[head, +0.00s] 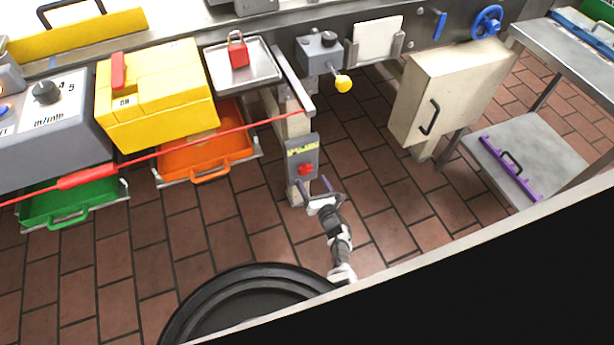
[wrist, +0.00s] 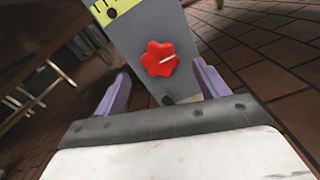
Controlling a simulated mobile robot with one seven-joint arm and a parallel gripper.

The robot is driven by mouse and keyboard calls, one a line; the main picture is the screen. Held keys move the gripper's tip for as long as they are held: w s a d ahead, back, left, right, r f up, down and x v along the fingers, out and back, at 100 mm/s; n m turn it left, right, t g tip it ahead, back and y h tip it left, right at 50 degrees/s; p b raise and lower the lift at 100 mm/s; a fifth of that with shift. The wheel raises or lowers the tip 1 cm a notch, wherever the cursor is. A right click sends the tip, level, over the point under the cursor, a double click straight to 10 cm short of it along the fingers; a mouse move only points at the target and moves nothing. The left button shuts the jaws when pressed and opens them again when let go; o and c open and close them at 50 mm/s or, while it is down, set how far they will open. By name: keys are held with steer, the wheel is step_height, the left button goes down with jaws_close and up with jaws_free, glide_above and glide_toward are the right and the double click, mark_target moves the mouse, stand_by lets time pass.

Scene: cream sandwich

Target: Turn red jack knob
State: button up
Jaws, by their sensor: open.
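The red jack knob (head: 306,169) sits on the face of a grey box (head: 299,151) on a post, in the lower middle of the head view. In the wrist view the red knob (wrist: 160,59) is lobed, with a pale pointer line aimed to the right and slightly up. My gripper (head: 317,192) is open, just below the knob in the head view. In the wrist view its two purple fingers (wrist: 162,88) stand apart, one on each side of the grey box. The knob lies between and beyond the fingertips, and no touch shows.
A red rod (head: 215,136) runs across left of the post. An orange drawer (head: 197,160) and a green drawer (head: 74,205) stand out at the left. A cream cabinet (head: 450,90) is at the right. A round black tub (head: 250,300) is in front. Tiled floor around the post is open.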

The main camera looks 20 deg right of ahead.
steer(key=shift+w+a+b, duration=0.1)
steer(key=shift+w+b, duration=1.3)
steer(key=shift+w, duration=1.5)
steer(key=c, duration=1)
